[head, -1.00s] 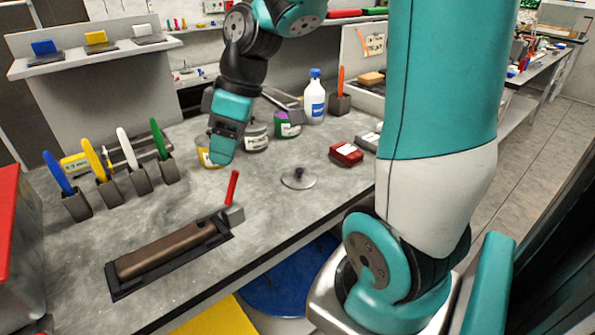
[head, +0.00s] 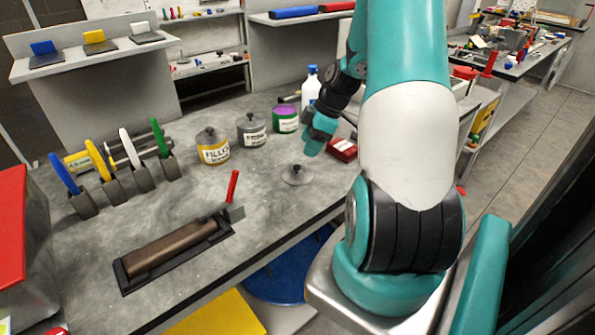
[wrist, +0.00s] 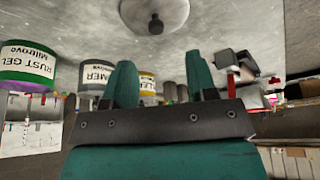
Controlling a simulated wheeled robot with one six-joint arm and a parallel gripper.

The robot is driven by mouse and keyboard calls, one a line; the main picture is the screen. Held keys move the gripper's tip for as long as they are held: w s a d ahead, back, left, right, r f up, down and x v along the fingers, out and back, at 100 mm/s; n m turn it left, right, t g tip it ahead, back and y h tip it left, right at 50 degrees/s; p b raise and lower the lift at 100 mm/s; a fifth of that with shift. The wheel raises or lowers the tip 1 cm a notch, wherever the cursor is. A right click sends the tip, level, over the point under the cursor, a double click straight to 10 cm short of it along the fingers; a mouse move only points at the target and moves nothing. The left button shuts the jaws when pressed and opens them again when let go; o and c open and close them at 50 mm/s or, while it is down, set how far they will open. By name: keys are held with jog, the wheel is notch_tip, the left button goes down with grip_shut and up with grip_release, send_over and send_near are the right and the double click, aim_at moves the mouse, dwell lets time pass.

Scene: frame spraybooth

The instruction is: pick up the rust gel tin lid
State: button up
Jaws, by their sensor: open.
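The rust gel tin lid (head: 297,174) is a round grey disc with a dark knob, lying knob up on the grey bench. It also shows at the top of the upside-down wrist view (wrist: 155,14). My gripper (head: 312,148) is just behind and right of the lid in the head view, apart from it. Its two teal fingers stand wide apart in the wrist view (wrist: 162,80), with nothing between them. The green rust gel tin (head: 286,119) stands uncovered behind the lid, showing purple inside. It is at the left of the wrist view (wrist: 28,65).
A grey primer tin (head: 252,130) and a yellow filler tin (head: 213,146) stand lidded to the left. A white bottle (head: 311,88) and a red block (head: 343,149) are close to my arm. Bench around the lid is clear.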

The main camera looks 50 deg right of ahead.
aim_at(297, 166)
jog(key=p+x, duration=0.1)
jog(key=x, duration=0.3)
jog(key=p+x, duration=0.1)
jog(key=x, duration=0.3)
jog(key=shift+w+d, duration=0.1)
jog(key=shift+w, duration=0.15)
grip_shut()
